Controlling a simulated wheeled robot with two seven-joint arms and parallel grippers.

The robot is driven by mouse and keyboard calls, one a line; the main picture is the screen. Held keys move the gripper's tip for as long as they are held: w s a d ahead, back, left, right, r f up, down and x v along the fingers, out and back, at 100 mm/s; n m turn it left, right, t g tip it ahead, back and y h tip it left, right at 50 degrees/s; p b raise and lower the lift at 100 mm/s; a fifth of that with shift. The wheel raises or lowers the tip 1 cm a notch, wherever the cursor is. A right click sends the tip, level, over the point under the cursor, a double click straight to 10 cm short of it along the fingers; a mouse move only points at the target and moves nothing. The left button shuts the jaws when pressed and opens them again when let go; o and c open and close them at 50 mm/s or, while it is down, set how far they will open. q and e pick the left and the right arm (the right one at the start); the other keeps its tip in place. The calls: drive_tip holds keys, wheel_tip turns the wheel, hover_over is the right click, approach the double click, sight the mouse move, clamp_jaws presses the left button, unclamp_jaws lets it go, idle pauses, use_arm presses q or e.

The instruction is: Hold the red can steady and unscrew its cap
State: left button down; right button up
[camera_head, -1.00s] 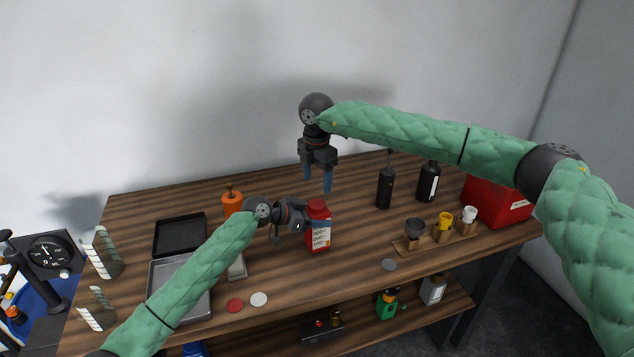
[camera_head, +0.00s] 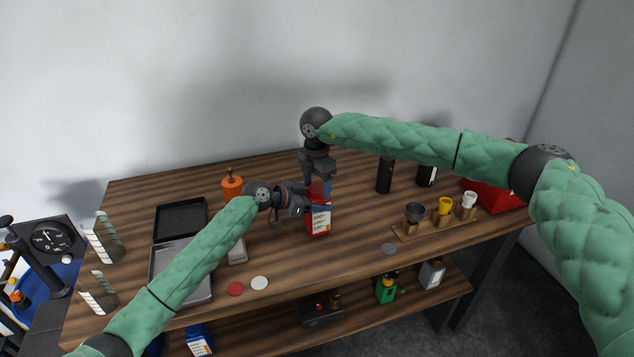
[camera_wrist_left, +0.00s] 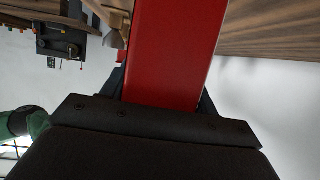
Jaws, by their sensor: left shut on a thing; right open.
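The red can (camera_head: 318,222), with a white label, stands upright on the wooden table in the head view. My left gripper (camera_head: 309,207) is shut on the can's upper body from the left. In the left wrist view the can's red side (camera_wrist_left: 172,55) fills the space in front of the gripper (camera_wrist_left: 160,100). My right gripper (camera_head: 321,182) is open and points straight down over the can's top, its blue fingers at cap height. The cap is mostly hidden by these fingers, and I cannot tell whether they touch it.
Black bottles (camera_head: 384,175) stand behind on the right. A wooden rack (camera_head: 436,229) holds small cups at the right. Red (camera_head: 235,289) and white (camera_head: 260,283) discs lie at the front.

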drive_tip(key=c, duration=1)
drive_tip(key=shift+n, duration=1.8)
drive_tip(key=shift+c, duration=0.2)
drive_tip(key=o, duration=1.1)
drive_tip(key=shift+r, duration=2.25)
drive_tip(key=shift+c, duration=0.3)
drive_tip(key=shift+a+r+m, duration=0.2)
drive_tip(key=shift+r+m, duration=0.8)
drive_tip(key=shift+r, duration=0.05)
drive_tip(key=shift+d+r+m, duration=0.2)
drive_tip(key=shift+r+m, duration=0.4)
drive_tip(key=shift+m, duration=0.1)
drive_tip(key=shift+f, duration=3.9)
